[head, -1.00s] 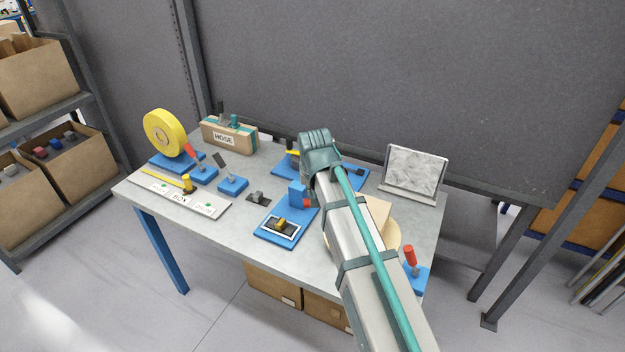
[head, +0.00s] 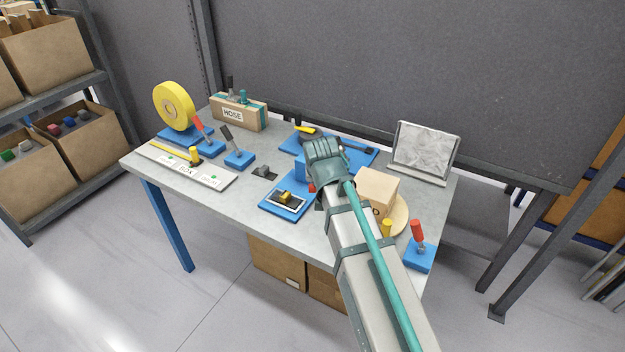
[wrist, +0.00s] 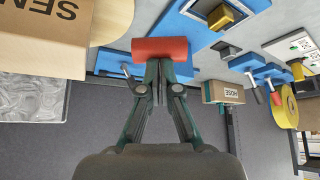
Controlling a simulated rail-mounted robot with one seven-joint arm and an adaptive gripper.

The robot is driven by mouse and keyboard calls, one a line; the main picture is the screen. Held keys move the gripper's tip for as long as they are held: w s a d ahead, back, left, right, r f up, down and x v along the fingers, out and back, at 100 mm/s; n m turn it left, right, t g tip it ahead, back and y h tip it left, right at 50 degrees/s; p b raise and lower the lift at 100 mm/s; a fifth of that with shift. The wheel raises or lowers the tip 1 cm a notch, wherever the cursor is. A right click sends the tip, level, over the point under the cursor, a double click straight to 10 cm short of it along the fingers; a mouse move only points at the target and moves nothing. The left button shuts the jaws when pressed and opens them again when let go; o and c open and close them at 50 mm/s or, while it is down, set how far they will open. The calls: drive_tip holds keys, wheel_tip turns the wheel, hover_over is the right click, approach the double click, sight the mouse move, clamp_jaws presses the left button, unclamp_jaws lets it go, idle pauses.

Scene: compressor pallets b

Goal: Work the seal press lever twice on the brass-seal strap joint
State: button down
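A blue fixture (head: 300,168) stands mid-table, with a red bar handle (wrist: 160,48) that shows clearly in the wrist view. In the head view only a bit of red (head: 312,188) shows beside my gripper (head: 324,160). In front of the fixture lies a blue base (head: 270,209) with a dark, light-edged plate and a brass-coloured block (head: 286,196), also in the wrist view (wrist: 228,15). In the wrist view my gripper (wrist: 158,66) has its fingers close together, tips at the handle's middle. They look shut against the handle; I see no grip around it.
A cardboard box (head: 378,188) on a round wooden disc (head: 400,216) and a red-handled lever (head: 417,232) stand right. Left are a HOSE box (head: 236,112), a yellow reel (head: 174,105) and small levers (head: 231,142). A grey-white panel (head: 422,148) stands behind.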

drive_tip(key=shift+s+f, duration=0.3)
drive_tip(key=shift+f, duration=0.3)
drive_tip(key=shift+s+f, duration=0.25)
drive_tip(key=shift+f, duration=0.3)
drive_tip(key=v, duration=1.3)
drive_tip(key=shift+w+r, duration=0.2)
drive_tip(key=shift+r, duration=0.05)
